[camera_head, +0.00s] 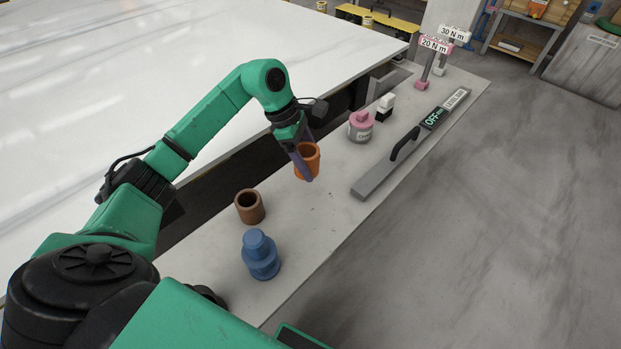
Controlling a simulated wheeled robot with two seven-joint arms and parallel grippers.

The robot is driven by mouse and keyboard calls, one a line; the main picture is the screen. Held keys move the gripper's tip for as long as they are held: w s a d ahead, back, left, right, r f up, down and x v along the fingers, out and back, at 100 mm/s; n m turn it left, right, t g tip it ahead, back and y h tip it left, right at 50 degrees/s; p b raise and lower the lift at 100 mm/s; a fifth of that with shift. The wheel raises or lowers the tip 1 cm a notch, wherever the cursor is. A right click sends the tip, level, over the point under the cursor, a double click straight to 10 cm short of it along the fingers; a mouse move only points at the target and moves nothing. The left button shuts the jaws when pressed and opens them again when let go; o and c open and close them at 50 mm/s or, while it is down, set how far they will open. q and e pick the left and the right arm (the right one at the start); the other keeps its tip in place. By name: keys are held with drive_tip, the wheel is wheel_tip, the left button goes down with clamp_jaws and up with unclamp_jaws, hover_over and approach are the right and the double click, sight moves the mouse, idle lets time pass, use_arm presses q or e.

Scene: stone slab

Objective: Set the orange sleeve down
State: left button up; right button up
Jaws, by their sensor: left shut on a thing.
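The orange sleeve (310,166) is a short open-topped cylinder over the middle of the narrow grey shelf. My left gripper (302,165) is shut on it, with its purple fingers at the sleeve's sides. The sleeve looks about upright. Whether its bottom touches the shelf or hangs just above it I cannot tell. The fingers and wrist hide part of its left side. My right gripper is not in view.
A brown sleeve (249,207) and a blue stepped piece (260,256) stand nearer on the shelf (310,235). A pink-lidded jar (361,126), a black-and-white block (385,107) and a grey trowel-like tool (385,168) lie farther along. Bare shelf lies between brown sleeve and tool.

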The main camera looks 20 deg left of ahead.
use_arm(q)
wheel_tip(320, 180, down, 7)
drive_tip(key=shift+f+p, duration=0.1)
drive_tip(key=shift+p, duration=0.2)
drive_tip(key=shift+f, duration=0.1)
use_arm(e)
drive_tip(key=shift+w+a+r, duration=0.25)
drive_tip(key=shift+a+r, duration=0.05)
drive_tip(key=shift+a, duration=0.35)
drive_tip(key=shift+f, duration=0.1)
use_arm(q)
drive_tip(key=o, duration=1.4)
drive_tip(key=shift+c, duration=0.2)
drive_tip(key=shift+r, duration=0.2)
drive_tip(key=shift+a+r, duration=0.2)
drive_tip(key=shift+r, duration=0.1)
drive_tip(key=b+v, duration=0.1)
drive_tip(key=v, duration=1)
drive_tip(key=shift+b, duration=0.4)
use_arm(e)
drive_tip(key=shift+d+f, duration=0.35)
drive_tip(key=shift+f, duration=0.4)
use_arm(q)
drive_tip(key=shift+s+d, duration=0.1)
